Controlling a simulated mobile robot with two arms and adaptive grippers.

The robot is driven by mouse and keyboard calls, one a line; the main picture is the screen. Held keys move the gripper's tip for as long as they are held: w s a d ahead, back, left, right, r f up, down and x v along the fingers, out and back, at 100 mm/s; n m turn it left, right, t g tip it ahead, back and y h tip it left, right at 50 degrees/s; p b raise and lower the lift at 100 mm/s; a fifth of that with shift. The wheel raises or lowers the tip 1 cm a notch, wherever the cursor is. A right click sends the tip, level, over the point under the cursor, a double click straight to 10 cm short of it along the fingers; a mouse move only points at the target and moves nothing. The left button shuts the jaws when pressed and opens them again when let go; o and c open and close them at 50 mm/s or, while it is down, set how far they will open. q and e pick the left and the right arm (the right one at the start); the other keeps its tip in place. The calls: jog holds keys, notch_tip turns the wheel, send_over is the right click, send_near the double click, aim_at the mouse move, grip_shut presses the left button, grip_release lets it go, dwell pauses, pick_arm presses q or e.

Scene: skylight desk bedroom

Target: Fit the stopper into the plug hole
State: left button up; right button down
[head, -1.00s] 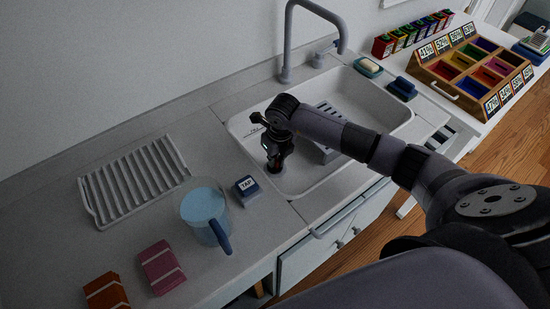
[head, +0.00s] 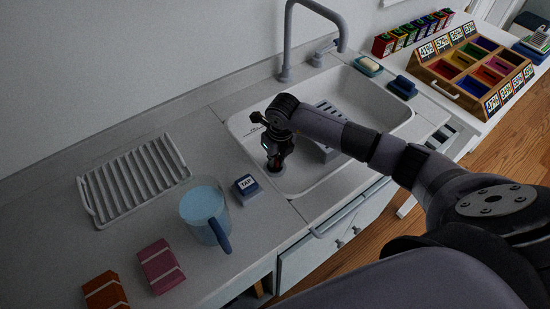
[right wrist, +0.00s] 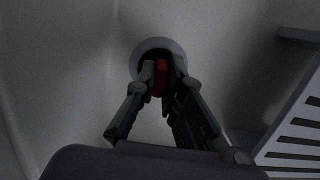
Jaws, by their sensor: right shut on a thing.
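My right gripper (head: 275,166) reaches down into the white sink (head: 310,184), near its front left corner. In the right wrist view its fingers (right wrist: 161,74) are shut on a red part, which I take for the stopper (right wrist: 161,78). The plug hole's pale round rim (right wrist: 150,46) shows just behind the fingertips. The stopper lies over the dark hole in that view; the fingers hide most of it, and I cannot tell how far it sits in. My left gripper is not in view.
A grey slotted rack (head: 325,151) stands in the sink. A tall tap (head: 287,50) rises behind it. On the counter to the left are a small blue box marked TAP (head: 246,187), a blue jug (head: 204,212) and a ribbed drainer (head: 133,182). Soap and a sponge (head: 403,87) lie at the right rim.

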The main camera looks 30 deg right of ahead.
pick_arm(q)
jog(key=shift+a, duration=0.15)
pick_arm(e)
jog(key=c, duration=1.6)
grip_release()
jog(key=shift+f, duration=0.1)
notch_tip(320, 180, up, 12)
jog(key=s, duration=0.1)
jog(key=shift+s, duration=0.4)
jog(key=shift+d+f, duration=0.1)
